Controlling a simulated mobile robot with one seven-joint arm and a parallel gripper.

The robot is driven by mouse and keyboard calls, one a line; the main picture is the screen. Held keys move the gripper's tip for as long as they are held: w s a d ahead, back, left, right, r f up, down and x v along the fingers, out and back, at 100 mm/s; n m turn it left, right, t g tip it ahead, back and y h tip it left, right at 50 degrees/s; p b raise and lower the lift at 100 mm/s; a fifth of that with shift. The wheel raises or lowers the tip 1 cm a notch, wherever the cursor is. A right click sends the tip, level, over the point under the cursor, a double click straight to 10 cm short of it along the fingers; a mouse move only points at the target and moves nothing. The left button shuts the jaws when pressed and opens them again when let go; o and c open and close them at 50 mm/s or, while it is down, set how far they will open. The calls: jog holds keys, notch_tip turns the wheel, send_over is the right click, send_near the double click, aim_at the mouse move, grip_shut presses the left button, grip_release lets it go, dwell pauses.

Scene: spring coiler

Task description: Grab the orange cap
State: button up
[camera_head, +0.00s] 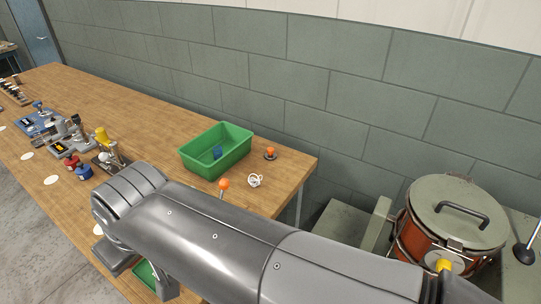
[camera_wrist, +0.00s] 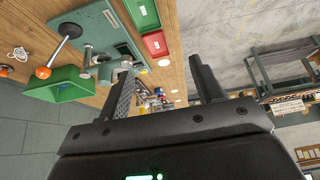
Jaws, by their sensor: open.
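Two small orange pieces are on the wooden bench. One is a round orange knob (camera_head: 223,183) in front of the green bin, partly hidden below by my arm; an orange ball (camera_wrist: 43,72) on a rod shows in the wrist view. The other is an orange cap (camera_head: 270,150) on a dark round base right of the bin; a bit of orange (camera_wrist: 4,70) shows at the wrist view's left edge. I cannot tell for sure which is the task's cap. My gripper (camera_wrist: 162,68) is open, its two fingers apart with nothing between them, away from both.
The green bin (camera_head: 243,153) holds a blue piece. A white ring-shaped piece (camera_head: 254,181) lies near the bench's right end. Fixtures (camera_head: 108,153) and blue devices stand along the left. A red tray (camera_wrist: 153,44) is in the wrist view. A lidded drum (camera_head: 457,212) stands right of the bench.

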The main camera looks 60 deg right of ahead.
jog(key=shift+o, duration=0.5)
jog(key=w+d+r+g, duration=0.1)
jog(key=w+d+r, duration=0.1)
jog(key=w+d, duration=0.45)
jog(key=w+d+r+g, duration=0.1)
jog(key=w+d+r, duration=0.2)
jog(key=w+d, duration=0.35)
jog(key=n+g, duration=0.2)
send_over(271, 149)
jog(key=f, duration=2.1)
jog(key=shift+s+d+f, duration=0.35)
jog(key=shift+s+f, duration=0.05)
jog(key=shift+w+a+f, duration=0.1)
jog(key=shift+w+f, duration=0.05)
jog(key=shift+f, duration=0.8)
jog(key=shift+w+a+f, duration=0.15)
jog(key=shift+w+f, duration=0.05)
jog(key=shift+f, duration=0.75)
jog(key=shift+w+a+f, duration=0.1)
jog(key=shift+w+f, duration=0.05)
jog(key=shift+f, duration=0.8)
